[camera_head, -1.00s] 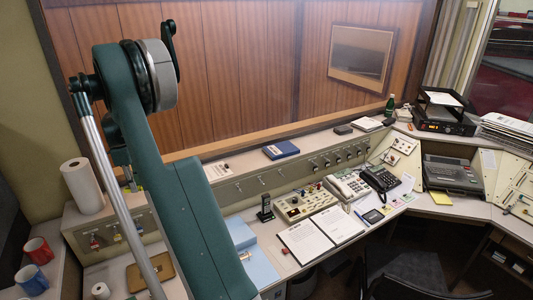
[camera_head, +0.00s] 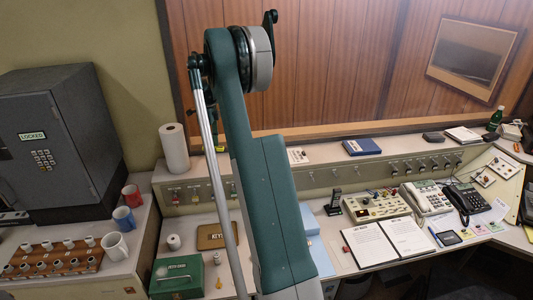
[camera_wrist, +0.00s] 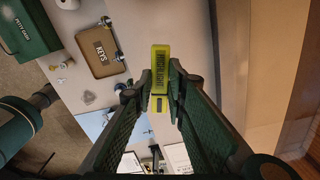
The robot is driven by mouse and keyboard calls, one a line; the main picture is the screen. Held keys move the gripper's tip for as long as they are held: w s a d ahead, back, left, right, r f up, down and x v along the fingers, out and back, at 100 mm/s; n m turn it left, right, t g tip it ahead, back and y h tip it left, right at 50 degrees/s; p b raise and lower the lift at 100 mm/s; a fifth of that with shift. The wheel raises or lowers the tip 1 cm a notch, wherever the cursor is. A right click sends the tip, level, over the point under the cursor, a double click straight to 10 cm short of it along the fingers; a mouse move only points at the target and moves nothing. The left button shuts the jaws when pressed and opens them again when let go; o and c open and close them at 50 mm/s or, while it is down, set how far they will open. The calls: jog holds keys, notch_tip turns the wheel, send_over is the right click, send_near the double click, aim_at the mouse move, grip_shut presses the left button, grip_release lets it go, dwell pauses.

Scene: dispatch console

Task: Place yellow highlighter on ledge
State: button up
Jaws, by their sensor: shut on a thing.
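The yellow highlighter (camera_wrist: 160,56) is held between the fingertips of my gripper (camera_wrist: 161,88) in the wrist view, which is shut on it. The highlighter points away from the camera, with a dark printed label on its side. The pale ledge (camera_wrist: 200,40) runs below and beside it in the wrist view. I cannot tell the height of the highlighter above it. In the head view the ledge (camera_head: 323,157) is the long raised shelf along the wood-panelled wall.
A paper towel roll (camera_head: 174,149) stands at the ledge's left. A blue book (camera_head: 361,147) and a white card (camera_head: 297,155) lie farther right. Below are a brown KEYS box (camera_head: 211,236), a green petty cash box (camera_head: 176,277) and a white roll (camera_head: 173,242). Bare ledge shows between the items.

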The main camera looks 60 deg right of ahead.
jog(key=shift+f, duration=0.1)
send_over(215, 166)
jog(key=shift+s+a+f, duration=0.1)
jog(key=shift+a+f, duration=0.05)
jog(key=shift+f, duration=2.9)
jog(key=shift+f+p, duration=0.3)
jog(key=shift+f, duration=1.55)
jog(key=shift+f, duration=0.2)
jog(key=o, duration=0.7)
jog(key=shift+c, duration=0.2)
jog(key=shift+r, duration=0.2)
notch_tip(215, 166, up, 12)
jog(key=shift+b, duration=0.3)
